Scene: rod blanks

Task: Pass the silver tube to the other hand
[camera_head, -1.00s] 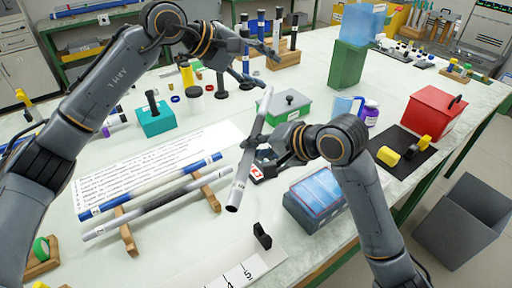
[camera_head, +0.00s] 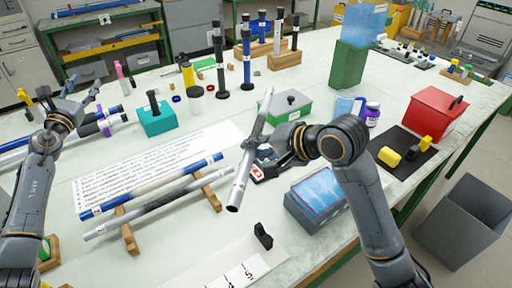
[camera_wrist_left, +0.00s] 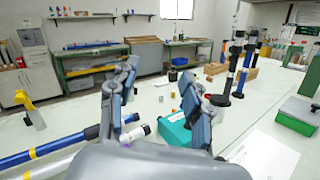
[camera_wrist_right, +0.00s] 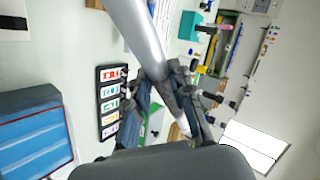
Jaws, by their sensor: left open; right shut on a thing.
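The silver tube (camera_head: 240,187) is held by my right gripper (camera_head: 253,148) above the table, steeply tilted, its lower end toward the front. My right gripper is shut around its middle stretch. In the right wrist view the silver tube (camera_wrist_right: 140,35) runs from the top edge down between the fingers. My left gripper (camera_head: 84,97) is far off at the left of the table, open and empty. Its spread fingers (camera_wrist_left: 158,100) show in the left wrist view, with nothing between them.
A blue-and-white rod (camera_head: 150,186) and a grey rod (camera_head: 160,205) lie on wooden supports left of the tube. A teal block (camera_head: 157,120), a green box (camera_head: 290,106) and a blue-lidded box (camera_head: 318,195) stand around.

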